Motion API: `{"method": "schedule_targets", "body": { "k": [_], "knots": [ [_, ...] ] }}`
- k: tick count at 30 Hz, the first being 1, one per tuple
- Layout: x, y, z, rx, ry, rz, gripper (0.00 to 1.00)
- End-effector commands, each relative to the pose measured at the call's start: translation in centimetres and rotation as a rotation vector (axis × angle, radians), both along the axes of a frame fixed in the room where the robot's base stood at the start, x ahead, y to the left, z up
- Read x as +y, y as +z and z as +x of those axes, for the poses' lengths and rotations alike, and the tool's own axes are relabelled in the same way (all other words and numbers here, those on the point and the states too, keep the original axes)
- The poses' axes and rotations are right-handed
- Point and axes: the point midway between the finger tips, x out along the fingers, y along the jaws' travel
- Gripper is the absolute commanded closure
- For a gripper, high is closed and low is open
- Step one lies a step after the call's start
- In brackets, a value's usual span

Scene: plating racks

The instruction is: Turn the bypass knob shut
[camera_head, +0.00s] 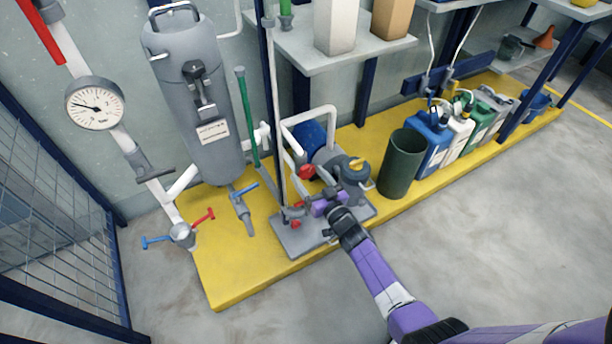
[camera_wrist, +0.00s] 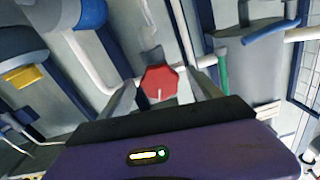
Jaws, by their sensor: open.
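A red, faceted knob (camera_wrist: 160,80) with a pale mark on its face shows in the wrist view, in front of a light pipe. My gripper (camera_wrist: 162,84) is open, with one grey finger on each side of the knob. I cannot tell whether the fingers touch it. In the head view my gripper (camera_head: 291,211) is low over the grey base plate, at the pipework left of the pump. Red parts show close by, and one red knob (camera_head: 307,172) sits higher. Their shapes are partly hidden by my gripper, and no label is readable.
The blue and grey pump (camera_head: 350,180) with a yellow cap stands right of my gripper. A thin upright pole (camera_head: 276,100) and a blue-handled valve (camera_head: 245,192) are to the left. A dark green bin (camera_head: 402,165) stands right. The grey floor in front is clear.

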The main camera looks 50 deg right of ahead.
Motion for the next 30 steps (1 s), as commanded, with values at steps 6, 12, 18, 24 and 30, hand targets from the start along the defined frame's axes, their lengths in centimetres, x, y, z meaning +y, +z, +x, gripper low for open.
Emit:
{"method": "schedule_targets", "body": {
  "k": [6, 12, 18, 24, 30],
  "knots": [
    [-0.5, -0.1, 1.8, -0.001, 0.000, 0.000, 0.27],
    [-0.6, 0.0, 1.9, 0.001, -0.001, 0.000, 0.27],
    [-0.6, 0.0, 1.9, 0.000, -0.001, 0.000, 0.49],
    [-0.5, 0.0, 1.9, 0.000, -0.001, 0.000, 0.88],
    [-0.5, 0.0, 1.9, 0.018, 0.001, -0.063, 0.89]
  ]
}}
